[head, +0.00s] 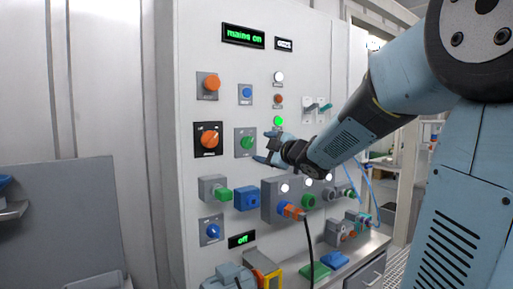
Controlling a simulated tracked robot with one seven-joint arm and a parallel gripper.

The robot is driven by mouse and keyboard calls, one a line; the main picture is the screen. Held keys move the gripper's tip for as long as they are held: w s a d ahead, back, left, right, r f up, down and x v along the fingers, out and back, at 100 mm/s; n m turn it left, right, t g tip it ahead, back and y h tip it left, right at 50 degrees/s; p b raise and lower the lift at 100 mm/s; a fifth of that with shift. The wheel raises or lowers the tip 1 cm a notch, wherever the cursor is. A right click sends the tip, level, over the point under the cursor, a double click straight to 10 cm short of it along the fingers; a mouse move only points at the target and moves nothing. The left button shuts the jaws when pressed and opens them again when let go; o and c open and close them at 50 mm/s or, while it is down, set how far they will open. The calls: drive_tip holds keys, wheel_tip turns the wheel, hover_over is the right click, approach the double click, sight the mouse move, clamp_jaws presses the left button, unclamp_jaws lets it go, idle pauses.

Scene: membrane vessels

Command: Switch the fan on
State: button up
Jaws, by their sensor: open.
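A pale upright control panel (300,70) carries several switches and buttons; their labels are too small to read, so I cannot tell which one is the fan switch. My gripper (267,147) is open with no object between its fingers. It appears just right of a green knob on a grey plate (246,142); I cannot tell if they touch. A red-orange rotary switch (209,139) on a black plate sits left of that. A blue knob (212,231) is lower left, beside a small display (242,240) reading "off". I cannot clearly identify a fan.
A display (243,35) at the top reads "mains on". A grey motor-like unit (228,277) stands at the bottom. A grey board (60,220) is at left.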

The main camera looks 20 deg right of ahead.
drive_tip(key=v, duration=0.7)
drive_tip(key=shift+w, duration=0.1)
drive_tip(key=s+d+f+m+g+h, duration=0.3)
drive_tip(key=s+f+m+g+h, duration=0.2)
drive_tip(key=s+f+m+h, duration=0.45)
drive_tip(key=s+a+f+m+g+y, duration=0.2)
drive_tip(key=s+a+m+g, duration=0.1)
drive_tip(key=s, duration=0.4)
drive_tip(key=s+a+f+m+g+y, duration=0.2)
drive_tip(key=s+a+f+m+g, duration=0.1)
drive_tip(key=s+a, duration=0.2)
drive_tip(key=s, duration=0.2)
drive_tip(key=shift+s+f+g, duration=0.25)
drive_tip(key=shift+s+g, duration=0.05)
drive_tip(key=shift+s, duration=0.05)
